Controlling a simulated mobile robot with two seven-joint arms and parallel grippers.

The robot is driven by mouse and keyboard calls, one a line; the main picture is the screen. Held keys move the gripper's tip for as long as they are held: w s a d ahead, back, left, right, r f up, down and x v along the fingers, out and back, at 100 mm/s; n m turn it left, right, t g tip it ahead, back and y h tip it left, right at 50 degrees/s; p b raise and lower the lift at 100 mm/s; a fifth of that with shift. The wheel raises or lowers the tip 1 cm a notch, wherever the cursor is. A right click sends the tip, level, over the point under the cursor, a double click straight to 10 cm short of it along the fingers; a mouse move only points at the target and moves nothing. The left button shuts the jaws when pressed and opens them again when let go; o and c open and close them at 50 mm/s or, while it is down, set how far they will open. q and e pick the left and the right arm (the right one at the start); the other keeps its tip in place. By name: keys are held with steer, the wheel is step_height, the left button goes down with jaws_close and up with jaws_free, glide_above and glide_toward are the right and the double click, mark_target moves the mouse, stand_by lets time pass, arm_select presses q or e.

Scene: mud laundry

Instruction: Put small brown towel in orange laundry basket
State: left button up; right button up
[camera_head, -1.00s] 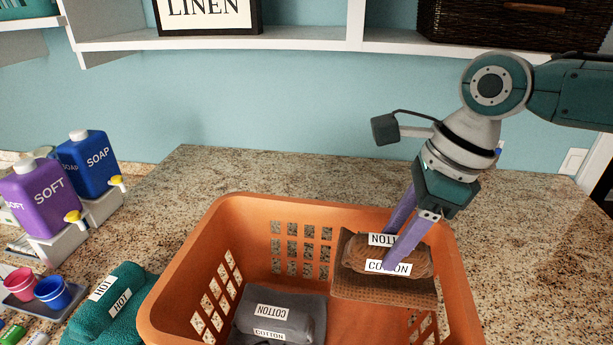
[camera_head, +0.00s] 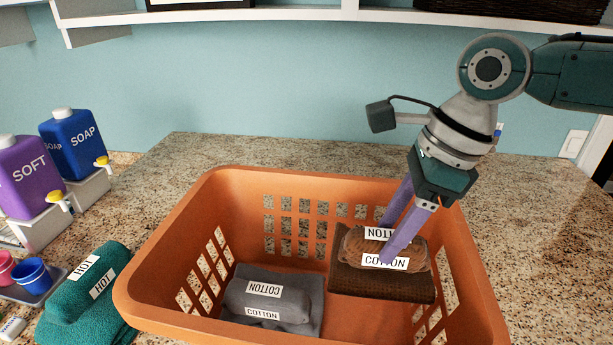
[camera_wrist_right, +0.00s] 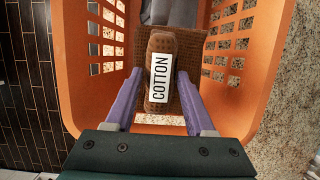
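The small brown towel (camera_head: 382,281) has a rolled part with white COTTON labels and a flat waffle part. It is inside the right side of the orange laundry basket (camera_head: 190,318). The right wrist view shows the towel (camera_wrist_right: 160,75) between the two fingers of the gripper (camera_wrist_right: 159,82). Whether the towel touches the basket floor cannot be told. My left gripper is not in view.
A grey towel (camera_head: 270,300) lies in the basket to the left of the brown one. A teal towel (camera_head: 88,300) is outside the basket at left. Soap (camera_head: 72,145) and softener (camera_head: 30,180) bottles stand further left. The granite counter (camera_head: 545,235) is clear at right.

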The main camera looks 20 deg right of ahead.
steer(key=o, duration=0.5)
steer(key=shift+c, duration=0.2)
steer(key=w+a+p+v, duration=0.1)
steer(key=p+v, duration=0.6)
steer(key=v, duration=0.3)
steer(key=a+r+p+v, duration=0.1)
steer(key=p+v, duration=0.5)
steer(key=v, duration=0.5)
steer(key=shift+w+a+r+p, duration=0.2)
steer(key=shift+w+a+p, duration=0.1)
steer(key=shift+w+p, duration=0.05)
